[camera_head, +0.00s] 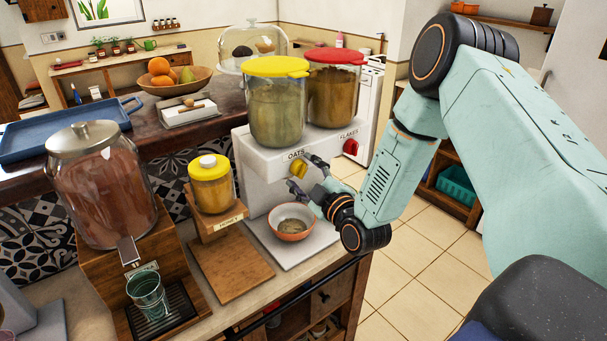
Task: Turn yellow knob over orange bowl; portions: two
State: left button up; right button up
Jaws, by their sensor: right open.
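The yellow knob (298,169) is on the front of the white dispenser (262,160), under the yellow-lidded jar (276,105) and by the label OATS. My right gripper (303,174) is open, with one fingertip above and one below the knob; I cannot tell if they touch it. The orange bowl (291,236) stands upright on the white base below the knob. A little pale brown food shows inside it. My left gripper is not in view.
A red knob (351,147) and a red-lidded jar (334,90) labelled FLAKES are just to the right. A smaller yellow-lidded jar (211,188) on a wooden stand is to the left. A large glass dispenser (103,190) with a cup (148,297) stands farther left.

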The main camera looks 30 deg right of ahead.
jog(key=shift+s+a+r, duration=0.2)
jog(key=shift+s+r, duration=0.2)
jog(key=shift+r, duration=0.05)
jog(key=shift+w+d+f, duration=0.15)
jog(key=shift+w+f, duration=0.25)
jog(key=shift+w, duration=0.15)
jog(key=c, duration=0.5)
jog(key=shift+s+r, duration=0.15)
jog(key=shift+s, duration=0.1)
jog(key=c, duration=0.7)
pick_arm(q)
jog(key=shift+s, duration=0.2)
pick_arm(e)
jog(key=shift+o, duration=0.2)
jog(key=shift+m, duration=0.3)
